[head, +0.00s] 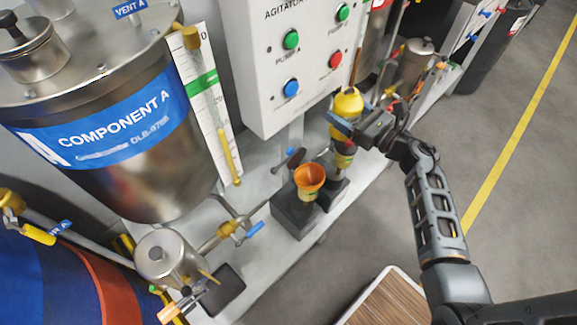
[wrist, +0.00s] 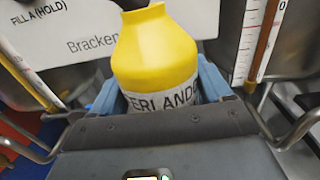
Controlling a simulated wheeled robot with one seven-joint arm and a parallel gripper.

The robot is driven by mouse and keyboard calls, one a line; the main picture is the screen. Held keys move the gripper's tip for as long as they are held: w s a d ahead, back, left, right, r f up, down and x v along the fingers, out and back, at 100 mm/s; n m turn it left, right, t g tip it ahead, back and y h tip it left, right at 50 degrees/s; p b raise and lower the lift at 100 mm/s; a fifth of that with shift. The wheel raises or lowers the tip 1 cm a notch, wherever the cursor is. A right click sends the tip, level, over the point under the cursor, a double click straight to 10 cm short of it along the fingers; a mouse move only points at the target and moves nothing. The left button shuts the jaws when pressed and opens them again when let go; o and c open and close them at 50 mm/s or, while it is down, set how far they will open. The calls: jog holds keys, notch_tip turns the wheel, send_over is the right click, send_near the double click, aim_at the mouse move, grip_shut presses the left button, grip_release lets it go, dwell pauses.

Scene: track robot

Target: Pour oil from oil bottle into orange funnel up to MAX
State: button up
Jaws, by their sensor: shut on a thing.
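The oil bottle (head: 347,104) is yellow with a pale label band. In the head view it is at my gripper (head: 362,124), behind and above the orange funnel. In the wrist view the bottle (wrist: 156,50) stands between the blue fingers of my gripper (wrist: 160,95), which is shut around its labelled body. Its neck points away from the wrist camera. The orange funnel (head: 309,177) sits on a dark block, its mouth facing up. The bottle is apart from the funnel. The MAX mark and any oil level cannot be made out.
A white control box (head: 290,60) with coloured buttons hangs left of the bottle. A large steel COMPONENT A tank (head: 110,130) stands at left. A small steel pot (head: 165,257) with valves is at lower left. Open floor (head: 520,220) lies to the right.

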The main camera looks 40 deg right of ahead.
jog(key=shift+w+d, duration=0.2)
jog(key=shift+w, duration=0.15)
jog(key=n+b, duration=0.1)
jog(key=b, duration=0.1)
jog(key=f+n+b, duration=0.1)
jog(key=b, duration=0.1)
jog(key=shift+s+a+f+t, duration=0.1)
jog(key=shift+f+t, duration=0.15)
jog(key=shift+t, duration=0.05)
jog(key=shift+a+r+n+b, duration=0.1)
jog(key=shift+r+n+b, duration=0.1)
jog(key=shift+n+b, duration=0.9)
jog(key=shift+b, duration=0.05)
jog(key=n+b, duration=0.1)
jog(key=a+n+t+y+b, duration=0.1)
jog(key=n+b, duration=0.1)
jog(key=shift+s, duration=0.2)
jog(key=shift+n+b, duration=1)
jog(key=shift+n, duration=0.3)
jog(key=shift+f+n+y+b, duration=0.3)
jog(key=shift+n+y+b, duration=0.1)
jog(key=shift+n+b, duration=0.1)
jog(key=shift+f+n+t+b, duration=0.3)
jog(key=shift+n+b, duration=0.2)
jog(key=shift+b, duration=0.1)
